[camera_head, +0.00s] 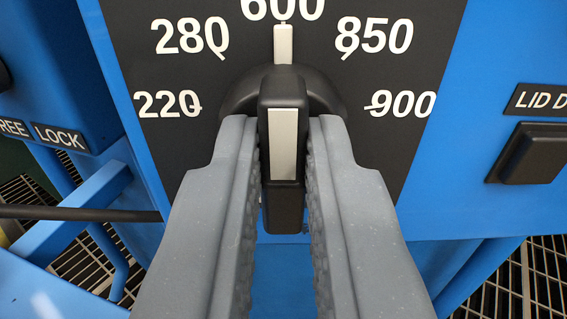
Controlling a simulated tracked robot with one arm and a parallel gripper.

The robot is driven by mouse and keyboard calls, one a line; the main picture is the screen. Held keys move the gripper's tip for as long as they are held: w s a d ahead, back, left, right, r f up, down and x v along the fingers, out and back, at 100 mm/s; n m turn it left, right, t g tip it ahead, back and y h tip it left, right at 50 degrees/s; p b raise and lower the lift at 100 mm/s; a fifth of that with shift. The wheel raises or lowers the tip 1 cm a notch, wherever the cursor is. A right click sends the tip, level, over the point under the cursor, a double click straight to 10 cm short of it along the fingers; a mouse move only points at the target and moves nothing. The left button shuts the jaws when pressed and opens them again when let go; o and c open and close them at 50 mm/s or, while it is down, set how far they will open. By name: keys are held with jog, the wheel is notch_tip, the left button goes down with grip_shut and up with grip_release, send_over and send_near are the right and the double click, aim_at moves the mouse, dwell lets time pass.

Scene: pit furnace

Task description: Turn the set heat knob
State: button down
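The set heat knob (283,92) is a black bar handle on a round black base, with a light stripe down its front. It stands upright, its stripe in line with the white mark under 600. The black dial plate (390,155) around it reads 220, 280, 600, 850 and 900. My gripper (284,140) has one grey finger on each side of the bar. The fingers appear to be closed against its sides, with no clear gap at the tips. The fingers partly hide the knob's base.
The panel (480,55) is blue. A black button (530,153) under a label starting "LID D" is at the right. A "LOCK" label (60,138) and a dark horizontal rod (85,213) are at the left. Metal grating (500,290) shows below.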

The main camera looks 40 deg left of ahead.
jog(key=shift+n, duration=0.3)
jog(key=n, duration=0.3)
jog(key=shift+a, duration=0.1)
jog(key=shift+s+a+f+n, duration=0.1)
jog(key=shift+a+n, duration=0.05)
jog(key=shift+n, duration=1.85)
jog(key=c, duration=1.5)
grip_release()
jog(key=shift+o, duration=0.2)
